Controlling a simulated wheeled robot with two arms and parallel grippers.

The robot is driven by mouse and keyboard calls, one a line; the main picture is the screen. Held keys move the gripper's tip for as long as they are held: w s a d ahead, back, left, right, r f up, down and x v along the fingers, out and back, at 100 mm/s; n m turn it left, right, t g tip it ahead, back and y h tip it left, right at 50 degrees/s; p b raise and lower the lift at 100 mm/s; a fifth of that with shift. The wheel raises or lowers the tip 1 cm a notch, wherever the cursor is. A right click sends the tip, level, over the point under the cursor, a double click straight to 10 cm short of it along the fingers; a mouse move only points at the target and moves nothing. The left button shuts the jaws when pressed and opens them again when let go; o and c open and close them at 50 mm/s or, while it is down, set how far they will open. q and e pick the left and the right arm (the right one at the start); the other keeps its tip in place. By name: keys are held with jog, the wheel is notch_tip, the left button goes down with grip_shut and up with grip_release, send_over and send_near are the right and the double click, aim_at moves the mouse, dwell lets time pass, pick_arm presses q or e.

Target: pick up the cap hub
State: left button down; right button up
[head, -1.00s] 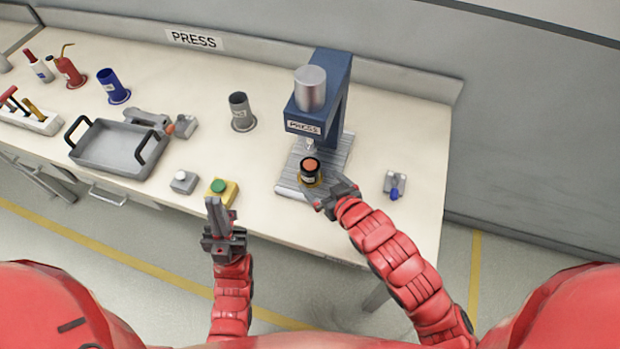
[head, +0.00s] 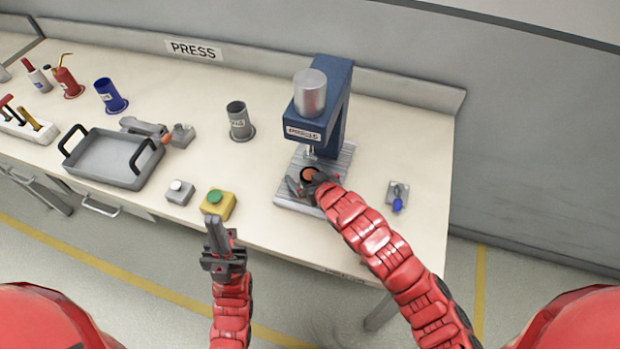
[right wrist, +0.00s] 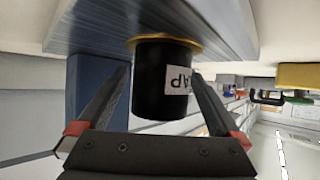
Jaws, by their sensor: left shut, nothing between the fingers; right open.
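The cap hub (head: 309,173) is a black cylinder with an orange top, standing on the press's ribbed base plate under the ram. In the right wrist view the black cylinder (right wrist: 158,95) shows upside down, with a white label reading CAP and a brass-coloured flange against the plate. My right gripper (head: 308,184) is open at the hub, one finger on each side of it. In the right wrist view a gap shows at the left finger; whether the right finger touches cannot be told. My left gripper (head: 216,226) is shut and empty at the table's front edge, by the green button.
The blue press (head: 334,110) rises just behind the hub, its ram overhead. A yellow box with a green button (head: 218,205) and a grey switch box (head: 179,192) stand left. A grey cup (head: 240,122), a tray (head: 112,160) and a small blue-tipped item (head: 397,196) are nearby.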

jog(key=shift+w+a+f, duration=0.15)
jog(key=shift+w+f, duration=0.15)
grip_shut()
dwell(0.4)
